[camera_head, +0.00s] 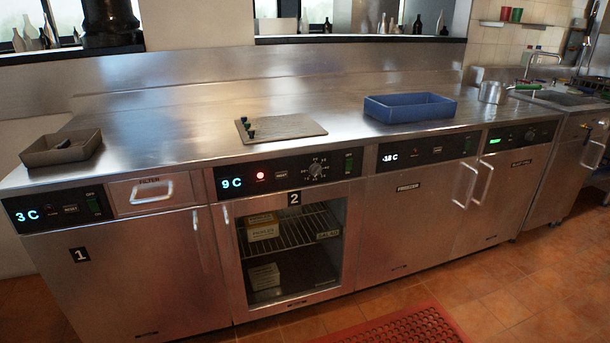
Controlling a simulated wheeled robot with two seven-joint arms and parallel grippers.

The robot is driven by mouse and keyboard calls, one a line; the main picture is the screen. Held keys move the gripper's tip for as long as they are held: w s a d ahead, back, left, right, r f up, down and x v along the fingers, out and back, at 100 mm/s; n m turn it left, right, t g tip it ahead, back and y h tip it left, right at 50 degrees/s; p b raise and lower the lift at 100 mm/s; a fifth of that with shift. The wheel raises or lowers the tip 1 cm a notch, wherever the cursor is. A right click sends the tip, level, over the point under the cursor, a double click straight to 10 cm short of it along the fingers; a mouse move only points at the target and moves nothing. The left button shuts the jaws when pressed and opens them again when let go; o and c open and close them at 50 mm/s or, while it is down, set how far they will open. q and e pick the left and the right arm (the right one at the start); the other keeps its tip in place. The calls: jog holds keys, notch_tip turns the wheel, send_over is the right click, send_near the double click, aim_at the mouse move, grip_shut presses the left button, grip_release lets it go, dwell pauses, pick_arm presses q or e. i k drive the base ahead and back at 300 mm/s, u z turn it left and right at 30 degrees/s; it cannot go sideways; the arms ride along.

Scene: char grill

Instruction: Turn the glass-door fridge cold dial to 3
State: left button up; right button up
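The glass-door fridge (292,243) stands in the middle of the counter front, marked with a 2. A wire shelf and several boxes show behind its glass. Its black control panel (262,184) carries a blue display (231,183) reading 9 C, a lit red lamp (260,176) and a green switch (348,162). The round cold dial (316,170) sits on this panel with small pale marks around it. The marks and the dial's pointer are too small to read surely. Neither of my grippers is in view.
On the steel counter (200,125) stand a brown tray (62,150), a flat grey board (290,127), a blue tray (408,108) and a metal pot (493,92). A red mat (400,328) lies on the tiled floor before the fridge. Door handles (485,182) stick out at right.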

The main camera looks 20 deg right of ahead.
aim_at(315, 170)
jog(key=u, duration=0.25)
jog(key=i, duration=1.35)
jog(key=z, duration=0.25)
